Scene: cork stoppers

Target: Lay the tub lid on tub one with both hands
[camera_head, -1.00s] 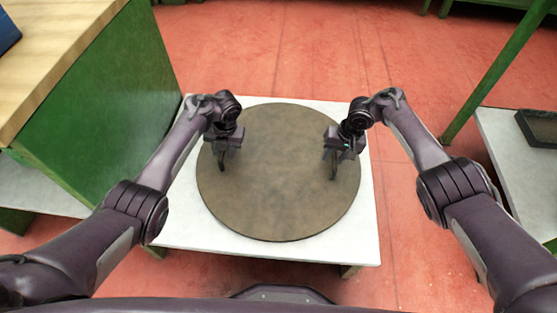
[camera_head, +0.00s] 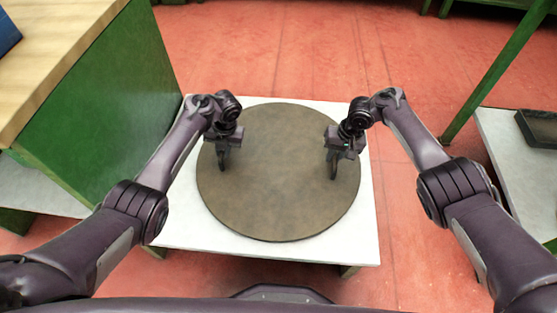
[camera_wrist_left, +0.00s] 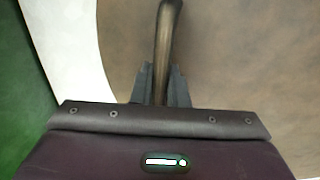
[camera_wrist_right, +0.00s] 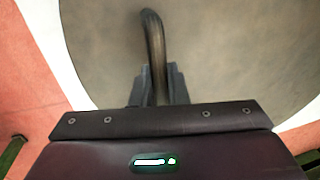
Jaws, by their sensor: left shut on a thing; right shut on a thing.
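The tub lid (camera_head: 278,185) is a large round brown disc lying flat over a low white table in the head view. It has two dark upright handles, one near each side. My left gripper (camera_head: 222,160) is shut on the left handle, which shows between its fingers in the left wrist view (camera_wrist_left: 166,50). My right gripper (camera_head: 336,163) is shut on the right handle, which shows in the right wrist view (camera_wrist_right: 154,45). I see no tub in these views. Whether the lid rests on the table or hangs just above it, I cannot tell.
The white table (camera_head: 205,238) shows around the lid. A green cabinet (camera_head: 95,110) with a wooden top (camera_head: 55,50) stands at the left. A white shelf with a dark tray (camera_head: 540,127) is at the right. Red floor (camera_head: 300,50) lies open beyond.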

